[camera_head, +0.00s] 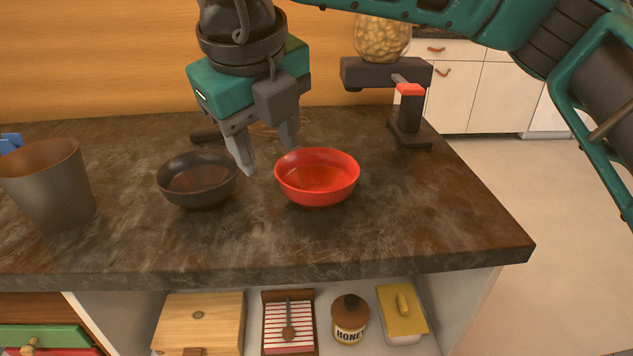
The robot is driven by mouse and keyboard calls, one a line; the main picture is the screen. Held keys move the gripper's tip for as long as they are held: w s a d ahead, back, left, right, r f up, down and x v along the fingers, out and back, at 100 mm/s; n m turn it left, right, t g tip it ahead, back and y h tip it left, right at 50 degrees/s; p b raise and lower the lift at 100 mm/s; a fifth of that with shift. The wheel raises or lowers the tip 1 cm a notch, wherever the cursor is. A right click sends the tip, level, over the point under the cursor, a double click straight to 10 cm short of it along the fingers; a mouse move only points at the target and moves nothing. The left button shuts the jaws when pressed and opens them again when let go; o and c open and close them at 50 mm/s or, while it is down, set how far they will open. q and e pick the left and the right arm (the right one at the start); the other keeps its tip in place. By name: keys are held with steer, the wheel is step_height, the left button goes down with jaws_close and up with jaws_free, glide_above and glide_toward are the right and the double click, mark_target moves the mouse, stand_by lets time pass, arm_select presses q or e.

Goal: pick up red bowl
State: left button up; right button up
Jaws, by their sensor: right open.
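The red bowl (317,192) stands upright on the dark stone counter (440,215), right of the middle. My right gripper (268,158) hangs over the counter, pointing down, with its two fingers apart and nothing between them. One fingertip is between the dark bowl and the red bowl, and the other shows by the red bowl's back left rim. I cannot tell whether that finger touches the rim. My left gripper does not show.
A dark brown bowl (197,190) stands just left of the gripper. A grey-brown cup (48,185) stands at the far left. A black stand with a red part (409,90) and a jar (381,40) are behind on the right. The counter's front right is clear.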

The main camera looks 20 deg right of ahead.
mark_target(288, 182)
steer(key=shift+h, duration=0.3)
steer(key=x, duration=0.4)
steer(key=w+d+x, duration=0.1)
steer(key=x, duration=0.1)
steer(key=shift+d+b, duration=0.15)
steer(key=shift+b, duration=0.25)
steer(key=shift+w+x, duration=0.15)
steer(key=shift+x, duration=1.3)
steer(key=shift+w+x, duration=0.2)
steer(key=shift+x, duration=1.25)
steer(key=shift+d+r, duration=0.1)
steer(key=shift+c, duration=0.2)
jaws_close()
